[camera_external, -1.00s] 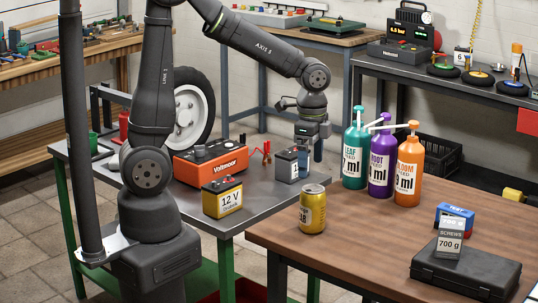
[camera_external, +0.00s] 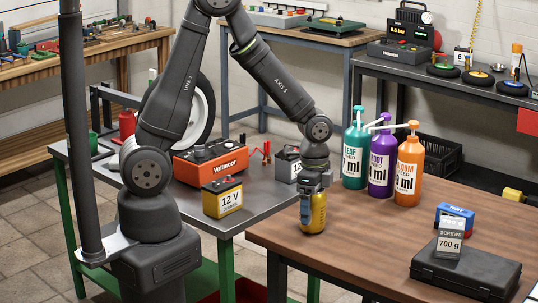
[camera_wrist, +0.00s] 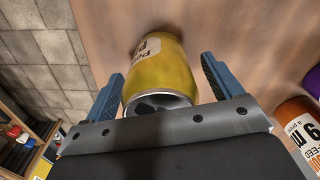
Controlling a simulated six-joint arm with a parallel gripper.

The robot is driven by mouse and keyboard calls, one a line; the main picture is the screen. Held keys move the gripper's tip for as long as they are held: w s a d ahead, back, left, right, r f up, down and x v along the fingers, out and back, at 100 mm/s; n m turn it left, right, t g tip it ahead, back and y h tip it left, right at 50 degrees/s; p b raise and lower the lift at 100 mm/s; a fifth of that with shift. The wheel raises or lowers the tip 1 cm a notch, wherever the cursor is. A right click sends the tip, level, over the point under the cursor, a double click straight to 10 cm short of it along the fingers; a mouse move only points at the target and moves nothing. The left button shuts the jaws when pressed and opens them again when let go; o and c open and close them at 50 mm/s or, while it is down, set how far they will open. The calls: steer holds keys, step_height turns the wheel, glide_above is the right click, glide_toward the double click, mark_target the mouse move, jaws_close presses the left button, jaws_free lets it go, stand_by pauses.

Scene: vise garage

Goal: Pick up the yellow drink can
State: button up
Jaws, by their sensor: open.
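The yellow drink can (camera_external: 318,214) stands upright near the left corner of the wooden table (camera_external: 385,238). My gripper (camera_external: 312,212) is directly over it and hides part of its top and left side in the external view. In the wrist view the can (camera_wrist: 162,70) lies between the two blue fingers of my gripper (camera_wrist: 160,84). The fingers are open, with a visible gap on each side of the can. The silver can top faces my gripper's palm.
Teal, purple and orange pump bottles (camera_external: 408,170) stand behind and right of the can. A black case (camera_external: 465,272), a screws box (camera_external: 450,240) and a blue box (camera_external: 455,215) are at the right. A yellow 12 V battery (camera_external: 222,198) sits on the metal table to the left.

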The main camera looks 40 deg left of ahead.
steer(key=shift+f, duration=0.1)
steer(key=c, duration=1.1)
steer(key=shift+o, duration=0.2)
